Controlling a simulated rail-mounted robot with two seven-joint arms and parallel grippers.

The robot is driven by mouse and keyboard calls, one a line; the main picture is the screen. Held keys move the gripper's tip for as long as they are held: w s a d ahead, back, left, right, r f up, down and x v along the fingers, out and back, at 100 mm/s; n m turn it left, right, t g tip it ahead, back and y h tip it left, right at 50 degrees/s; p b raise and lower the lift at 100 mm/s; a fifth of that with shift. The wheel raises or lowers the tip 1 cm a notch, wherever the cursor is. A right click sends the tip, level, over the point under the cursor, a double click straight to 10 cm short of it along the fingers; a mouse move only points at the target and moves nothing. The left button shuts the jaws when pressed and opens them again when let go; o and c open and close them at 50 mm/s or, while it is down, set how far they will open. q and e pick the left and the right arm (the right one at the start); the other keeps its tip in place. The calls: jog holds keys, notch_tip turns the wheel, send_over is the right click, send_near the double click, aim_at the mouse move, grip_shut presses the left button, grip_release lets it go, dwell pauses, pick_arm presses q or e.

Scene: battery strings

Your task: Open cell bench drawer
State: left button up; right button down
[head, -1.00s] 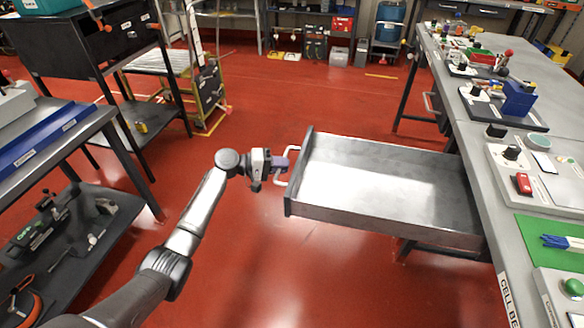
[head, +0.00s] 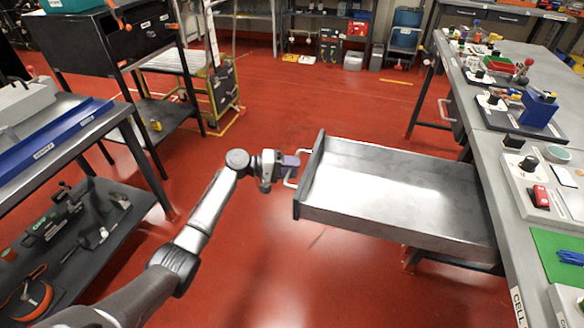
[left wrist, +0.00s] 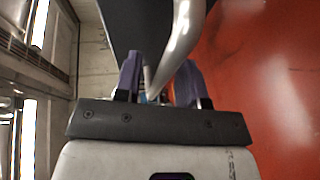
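The cell bench drawer (head: 400,195) is a grey metal tray, pulled far out from the bench on the right. Its inside looks empty. The pale bar handle (head: 290,182) is on its left-hand front. My left gripper (head: 291,161) is at this handle. In the left wrist view the two purple fingers (left wrist: 158,80) stand apart on either side of the handle (left wrist: 182,40), with a gap showing beside the bar. Contact with the bar is hard to make out. My right gripper is in neither view.
The cell bench (head: 500,150) on the right carries battery parts and a green mat (head: 555,245). A grey side bench (head: 95,140) with a lower shelf stands left. A yellow trolley (head: 225,95) is behind. The red floor (head: 330,270) around the drawer is clear.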

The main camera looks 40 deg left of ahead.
pick_arm(q)
jog(key=p+v, duration=0.3)
jog(key=v, duration=1)
jog(key=shift+s+a, duration=0.25)
jog(key=shift+r, duration=0.1)
